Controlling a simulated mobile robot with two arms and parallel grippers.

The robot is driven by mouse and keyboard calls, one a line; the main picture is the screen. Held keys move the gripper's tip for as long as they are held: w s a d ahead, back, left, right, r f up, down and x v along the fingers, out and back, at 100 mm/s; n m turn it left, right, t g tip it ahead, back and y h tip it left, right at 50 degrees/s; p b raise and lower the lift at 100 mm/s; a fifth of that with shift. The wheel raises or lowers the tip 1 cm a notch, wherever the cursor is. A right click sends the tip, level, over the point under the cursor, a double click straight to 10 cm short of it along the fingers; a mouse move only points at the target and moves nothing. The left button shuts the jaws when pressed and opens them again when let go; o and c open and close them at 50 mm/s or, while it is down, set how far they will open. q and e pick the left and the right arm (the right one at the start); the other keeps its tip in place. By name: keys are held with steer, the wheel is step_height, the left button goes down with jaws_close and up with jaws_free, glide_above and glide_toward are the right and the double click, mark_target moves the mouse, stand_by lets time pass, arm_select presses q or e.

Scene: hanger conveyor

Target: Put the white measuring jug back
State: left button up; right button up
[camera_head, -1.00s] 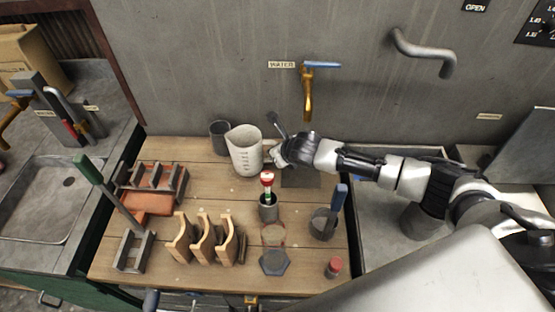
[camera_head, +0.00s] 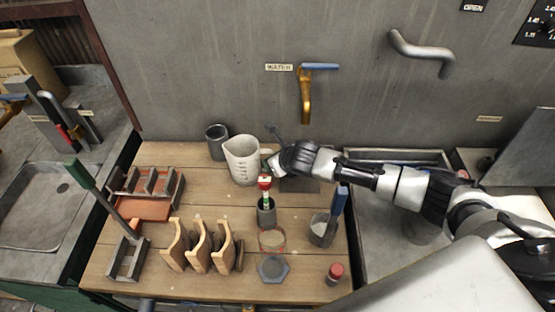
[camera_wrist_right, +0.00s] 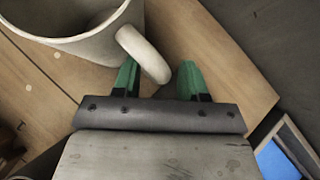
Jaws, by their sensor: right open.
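The white measuring jug (camera_head: 242,161) stands upright at the back of the wooden table (camera_head: 196,202), beside a dark grey cup. My right gripper (camera_head: 272,164) is at the jug's right side, by its handle. In the right wrist view, the jug (camera_wrist_right: 85,45) is at the top left, with its handle (camera_wrist_right: 144,54) pointing towards my right gripper (camera_wrist_right: 158,80). The green fingers are apart, with the handle's curved end at the gap between them; I cannot tell if they touch it. My left gripper is not in view.
The dark grey cup (camera_head: 217,142) is left of the jug. A holder with a red-topped tool (camera_head: 265,203) stands in front of my right gripper. Wooden curved holders (camera_head: 200,247), a blue-handled tool (camera_head: 338,205) and a red-capped jar (camera_head: 334,274) are nearer. A tap (camera_head: 306,95) hangs above.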

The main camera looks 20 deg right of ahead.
steer(key=v, duration=1.2)
steer(key=shift+b, duration=0.4)
steer(key=shift+r, duration=0.1)
